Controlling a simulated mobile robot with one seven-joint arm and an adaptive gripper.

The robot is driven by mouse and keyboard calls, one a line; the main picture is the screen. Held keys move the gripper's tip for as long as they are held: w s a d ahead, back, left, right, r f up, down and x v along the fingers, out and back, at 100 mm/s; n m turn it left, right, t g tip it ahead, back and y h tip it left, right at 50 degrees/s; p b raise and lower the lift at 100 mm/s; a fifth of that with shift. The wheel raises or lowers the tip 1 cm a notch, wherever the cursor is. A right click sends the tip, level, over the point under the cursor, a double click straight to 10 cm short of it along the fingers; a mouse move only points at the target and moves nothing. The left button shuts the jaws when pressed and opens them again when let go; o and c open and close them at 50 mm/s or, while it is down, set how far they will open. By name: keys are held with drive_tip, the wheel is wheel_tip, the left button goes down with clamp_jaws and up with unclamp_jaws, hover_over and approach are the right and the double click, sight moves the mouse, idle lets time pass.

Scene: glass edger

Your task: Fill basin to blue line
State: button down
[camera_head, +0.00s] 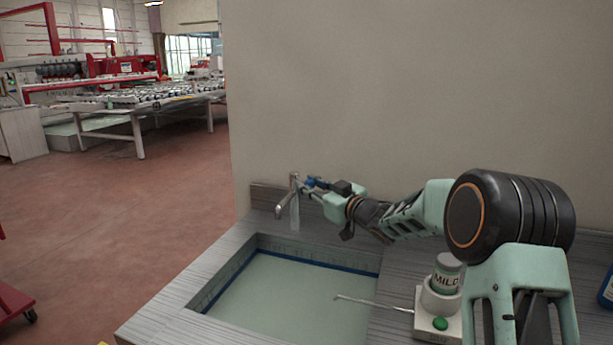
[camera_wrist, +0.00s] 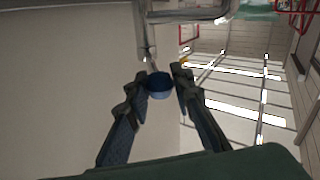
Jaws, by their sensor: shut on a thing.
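The basin (camera_head: 306,248) is a rectangular sink in the grey counter. A blue line (camera_head: 325,264) runs around its inner wall, and pale green water lies inside with its surface close to the line's lower edge on the back side. In the wrist view my gripper (camera_wrist: 161,78) has one finger on each side of the knob. The knob is partly hidden in the head view.
A white holder with a green button (camera_head: 440,324) carries a jar marked MILD (camera_head: 446,277), right of the basin. A thin metal rod (camera_head: 372,303) reaches from it over the basin. A blue bottle (camera_head: 607,290) stands far right. A plain wall rises behind.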

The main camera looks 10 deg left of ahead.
idle(0.4)
drive_tip(key=shift+d, duration=0.1)
drive_tip(key=c, duration=1.7)
unclamp_jaws()
drive_tip(key=shift+o, duration=0.2)
drive_tip(key=v, duration=1.2)
drive_tip(key=shift+w+d+r, duration=0.1)
drive_tip(key=shift+w, duration=0.05)
